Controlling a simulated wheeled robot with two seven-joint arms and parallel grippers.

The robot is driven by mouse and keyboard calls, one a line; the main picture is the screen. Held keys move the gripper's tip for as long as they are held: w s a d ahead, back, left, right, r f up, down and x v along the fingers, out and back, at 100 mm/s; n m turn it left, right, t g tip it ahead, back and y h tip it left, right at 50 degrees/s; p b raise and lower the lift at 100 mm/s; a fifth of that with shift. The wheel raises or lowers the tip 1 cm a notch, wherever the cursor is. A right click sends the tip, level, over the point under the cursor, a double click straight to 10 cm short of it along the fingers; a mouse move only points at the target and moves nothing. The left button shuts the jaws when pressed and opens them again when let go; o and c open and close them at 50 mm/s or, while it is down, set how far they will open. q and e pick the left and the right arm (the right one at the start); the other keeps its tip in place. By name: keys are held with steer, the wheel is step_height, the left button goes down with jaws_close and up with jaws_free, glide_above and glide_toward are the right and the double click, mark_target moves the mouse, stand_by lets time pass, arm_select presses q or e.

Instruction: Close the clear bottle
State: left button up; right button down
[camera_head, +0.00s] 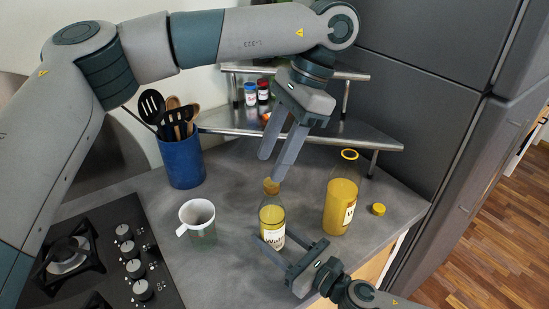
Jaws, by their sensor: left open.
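A smaller see-through bottle (272,215) with a white label stands on the counter, with an orange-brown cap (271,186) at its mouth. I cannot tell whether this cap is seated tight. A taller bottle (341,202) with yellow contents stands to its right, its yellow-rimmed mouth open. A loose yellow cap (378,209) lies on the counter right of it. My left gripper (271,168) points down, open and empty, just above the smaller bottle's cap. My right gripper (276,240) is at the smaller bottle's lower part; whether it grips the bottle is unclear.
A white mug (197,221) stands left of the smaller bottle. A blue utensil holder (181,161) is behind it. A gas hob (104,256) lies at front left. A metal corner shelf (320,130) with small jars stands behind. A dark fridge (430,90) borders the right.

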arm_select(q)
steer(key=shift+c, duration=0.4)
steer(key=n, duration=0.7)
steer(key=shift+r, duration=0.1)
steer(key=n, duration=0.3)
steer(key=n+h, duration=0.1)
steer(key=n, duration=0.1)
steer(key=shift+a+r+n+t, duration=0.1)
steer(key=shift+r+n+t, duration=0.05)
steer(key=shift+n+t, duration=0.2)
steer(key=n, duration=0.6)
steer(key=shift+r+h, duration=0.15)
steer(key=shift+h, duration=0.15)
steer(key=n, duration=0.7)
steer(key=shift+r+h, duration=0.2)
steer(key=shift+h, duration=0.1)
steer(key=n, duration=0.6)
steer(key=shift+a+r, duration=0.1)
steer(key=shift+r, duration=0.1)
steer(key=n, duration=0.7)
steer(key=shift+r+n+t+h, duration=0.25)
steer(key=shift+t+h, duration=0.1)
steer(key=shift+h, duration=0.05)
steer(key=n, duration=0.6)
steer(key=shift+r+h, duration=0.25)
steer(key=shift+h, duration=0.05)
steer(key=n, duration=0.6)
steer(key=shift+s+r+n+h, duration=0.1)
steer(key=shift+r+n+h, duration=0.15)
steer(key=shift+n+h, duration=0.05)
